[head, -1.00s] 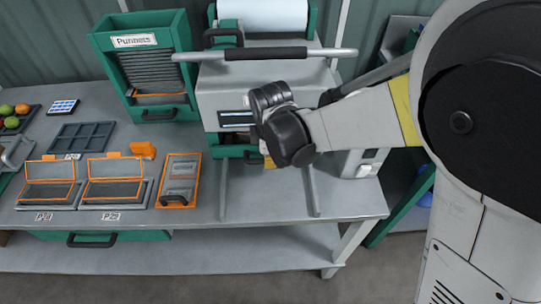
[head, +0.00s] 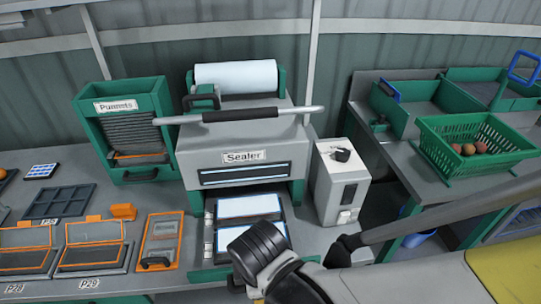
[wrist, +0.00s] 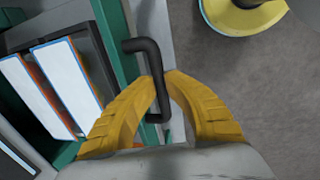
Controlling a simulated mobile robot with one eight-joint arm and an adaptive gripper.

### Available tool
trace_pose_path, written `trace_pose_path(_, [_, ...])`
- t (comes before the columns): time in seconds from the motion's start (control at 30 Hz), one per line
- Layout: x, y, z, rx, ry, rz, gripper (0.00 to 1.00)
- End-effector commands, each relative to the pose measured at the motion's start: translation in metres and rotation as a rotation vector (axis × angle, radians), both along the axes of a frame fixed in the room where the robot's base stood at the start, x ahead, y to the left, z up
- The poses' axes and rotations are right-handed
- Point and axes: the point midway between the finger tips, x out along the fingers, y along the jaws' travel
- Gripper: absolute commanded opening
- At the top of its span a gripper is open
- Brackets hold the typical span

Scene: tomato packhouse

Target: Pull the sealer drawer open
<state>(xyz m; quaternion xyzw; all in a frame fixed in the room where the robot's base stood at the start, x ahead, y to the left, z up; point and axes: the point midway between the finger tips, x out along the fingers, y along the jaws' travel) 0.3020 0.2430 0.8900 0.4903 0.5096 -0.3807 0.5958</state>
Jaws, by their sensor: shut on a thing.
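The sealer (head: 240,145) is a grey and green machine on the bench in the head view, with a long bar handle across its front. Its drawer (head: 210,248) sticks out below the body, with white-topped wells (head: 250,207) showing inside. In the wrist view, the drawer's green front (wrist: 112,45) carries a black handle (wrist: 155,70). My gripper (wrist: 167,95) has its yellow fingers shut on that handle, one on each side. In the head view my wrist hides the drawer's front and the fingers.
A punnet dispenser (head: 128,125) stands left of the sealer. A grey box with a knob (head: 338,180) stands right of it. Lidded orange-edged trays (head: 95,247) lie at the left. A green basket (head: 478,145) holds round produce on the right bench. The wrist view shows floor beyond the handle.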

Motion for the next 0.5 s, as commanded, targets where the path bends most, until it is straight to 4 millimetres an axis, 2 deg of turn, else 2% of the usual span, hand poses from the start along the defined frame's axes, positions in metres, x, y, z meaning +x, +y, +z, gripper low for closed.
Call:
trace_pose_path(0.1, [-0.019, -0.005, 0.000, -0.001, 0.001, 0.002, 0.00])
trace_pose_path(0.2, [-0.029, -0.007, 0.000, -0.001, 0.001, 0.002, 0.00])
trace_pose_path(0.5, [-0.040, -0.010, -0.001, -0.001, 0.001, 0.000, 0.00])
